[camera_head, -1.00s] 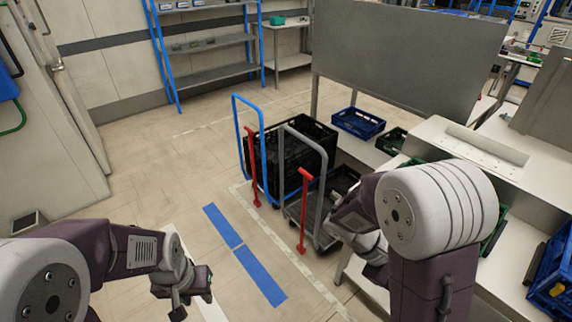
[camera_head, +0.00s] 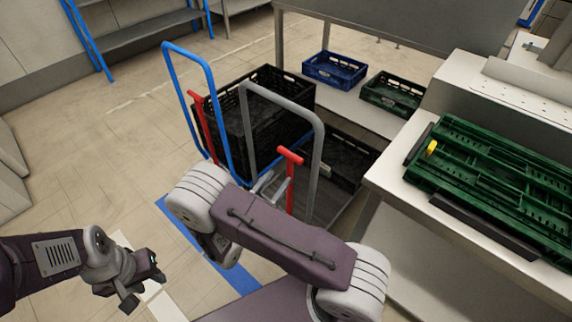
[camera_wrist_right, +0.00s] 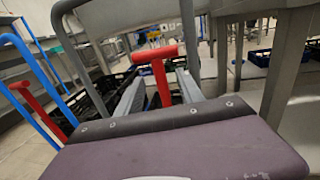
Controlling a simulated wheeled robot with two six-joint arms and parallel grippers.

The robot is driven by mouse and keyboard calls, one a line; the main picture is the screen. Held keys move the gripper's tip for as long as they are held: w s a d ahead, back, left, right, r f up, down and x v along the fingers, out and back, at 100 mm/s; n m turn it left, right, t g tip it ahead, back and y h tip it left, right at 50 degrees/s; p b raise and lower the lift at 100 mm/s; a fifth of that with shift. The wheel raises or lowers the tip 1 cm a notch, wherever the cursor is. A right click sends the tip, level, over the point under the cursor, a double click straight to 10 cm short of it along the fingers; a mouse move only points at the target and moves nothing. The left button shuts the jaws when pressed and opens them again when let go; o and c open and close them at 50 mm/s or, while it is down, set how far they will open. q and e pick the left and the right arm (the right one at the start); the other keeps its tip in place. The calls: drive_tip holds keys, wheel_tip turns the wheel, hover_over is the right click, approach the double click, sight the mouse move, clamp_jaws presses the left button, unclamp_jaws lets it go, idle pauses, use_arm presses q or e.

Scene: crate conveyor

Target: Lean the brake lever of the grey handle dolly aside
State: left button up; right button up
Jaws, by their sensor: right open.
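The grey handle dolly (camera_head: 315,165) stands in the middle of the head view. Its red brake lever (camera_head: 290,170) has a T-shaped top and looks near upright. My right gripper (camera_head: 265,187) is open beside the lever in the head view, partly hidden by my arm. In the right wrist view, the red lever (camera_wrist_right: 160,70) shows between the two grey fingers of my right gripper (camera_wrist_right: 160,92). I cannot tell whether they touch it. The lever's lower part is hidden there. My left gripper (camera_head: 143,280) hangs low at the left, away from the dollies; its jaw state is unclear.
A blue handle dolly (camera_head: 215,90) with its own red lever (camera_head: 200,115) stands left of the grey one. Black crates (camera_head: 270,110) sit on it. A white bench (camera_head: 385,185) with green crates (camera_head: 490,170) is at the right. Floor at the left is clear.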

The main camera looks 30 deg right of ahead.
sight(288, 164)
drive_tip(key=x, duration=0.4)
drive_tip(key=b+x, duration=0.1)
drive_tip(key=x, duration=0.3)
drive_tip(key=shift+w+d+f, duration=0.15)
drive_tip(key=shift+w+f, duration=0.05)
drive_tip(key=shift+w, duration=0.15)
drive_tip(key=shift+w+d, duration=0.15)
drive_tip(key=shift+d, duration=0.1)
drive_tip(key=shift+r, duration=0.1)
drive_tip(key=shift+c, duration=0.3)
clamp_jaws()
idle(0.5)
